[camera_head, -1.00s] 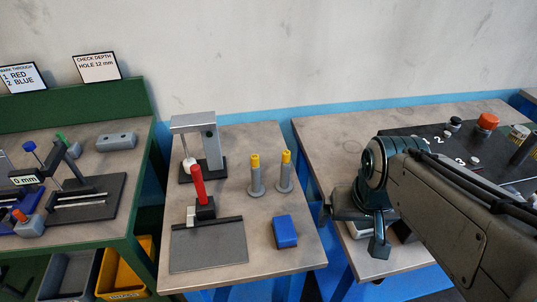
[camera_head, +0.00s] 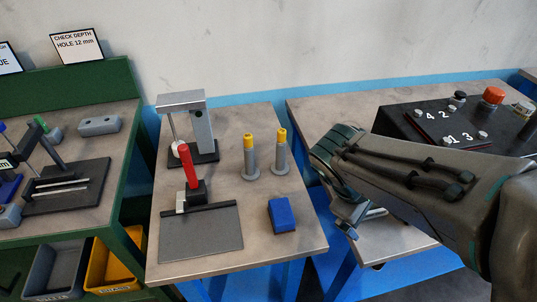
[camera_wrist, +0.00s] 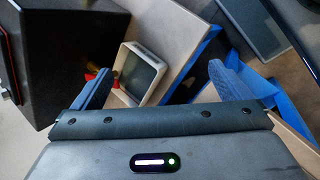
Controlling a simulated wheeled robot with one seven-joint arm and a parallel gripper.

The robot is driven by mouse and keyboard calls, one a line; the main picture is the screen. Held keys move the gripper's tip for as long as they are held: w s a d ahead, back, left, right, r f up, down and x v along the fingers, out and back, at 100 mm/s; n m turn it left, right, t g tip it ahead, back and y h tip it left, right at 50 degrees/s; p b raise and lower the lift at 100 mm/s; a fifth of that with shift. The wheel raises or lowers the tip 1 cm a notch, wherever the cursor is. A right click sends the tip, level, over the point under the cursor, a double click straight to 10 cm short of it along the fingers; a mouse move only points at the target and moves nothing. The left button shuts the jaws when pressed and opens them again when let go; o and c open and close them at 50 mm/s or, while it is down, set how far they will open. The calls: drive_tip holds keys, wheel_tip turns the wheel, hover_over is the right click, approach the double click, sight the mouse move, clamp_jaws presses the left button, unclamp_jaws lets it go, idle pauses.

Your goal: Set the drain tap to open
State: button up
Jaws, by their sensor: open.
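A small red part (camera_wrist: 92,76), possibly the drain tap's handle, shows in the wrist view by the tip of my left finger. The finger partly hides it, so I cannot tell its setting or whether they touch. It lies at the side of a black box (camera_wrist: 62,50). In the head view the box (camera_head: 405,122) carries numbered knobs on top, and no tap can be made out there. My gripper (camera_wrist: 160,69) is open, with nothing held between its fingers. In the head view it (camera_head: 350,222) is over the right table's near left edge.
A pale-rimmed tray or dish (camera_wrist: 122,62) lies between and beyond my fingers. A red knob (camera_head: 493,95) stands on the box. The middle table (camera_head: 262,222) holds a red-handled press (camera_head: 188,165), two yellow-topped posts and a blue block (camera_head: 282,214). A gap separates the tables.

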drive_tip(key=w+a+f+n+t+h+b, duration=0.2)
drive_tip(key=w+a+n+t+h+b, duration=0.35)
drive_tip(key=n, duration=0.75)
drive_tip(key=w+a+n+t+y+b, duration=0.2)
drive_tip(key=a+n+t+y, duration=0.1)
drive_tip(key=a, duration=0.4)
drive_tip(key=w+a+n+t+y+b, duration=0.3)
drive_tip(key=a+n+t, duration=0.3)
drive_tip(key=a+n, duration=0.1)
drive_tip(key=shift+a+r+y, duration=0.35)
drive_tip(key=shift+a, duration=0.3)
drive_tip(key=shift+d+t, duration=0.15)
drive_tip(key=shift+t, duration=0.1)
